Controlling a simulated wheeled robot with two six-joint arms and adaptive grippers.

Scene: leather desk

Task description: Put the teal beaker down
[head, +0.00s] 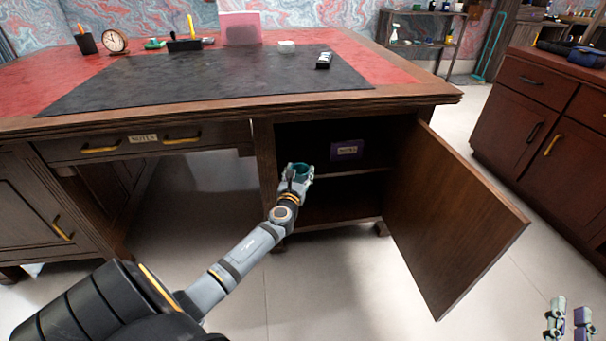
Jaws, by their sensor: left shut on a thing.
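The teal beaker (301,168) is at the front of the open desk cabinet, at the level of its inner shelf. My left gripper (297,176) is shut on it. The gripper and wrist hide most of the beaker, and I cannot tell whether it touches the shelf. The cabinet shelf (345,201) has a dark opening above and below it. My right gripper (569,319) is at the bottom right corner, far from the beaker. Its two fingers are apart with nothing between them.
A dark purple labelled box (346,150) stands inside the upper compartment. The cabinet door (450,220) stands wide open on the right. The desk top (200,80) holds a clock (115,41), a pen cup (87,43) and small items, with much of the dark mat bare.

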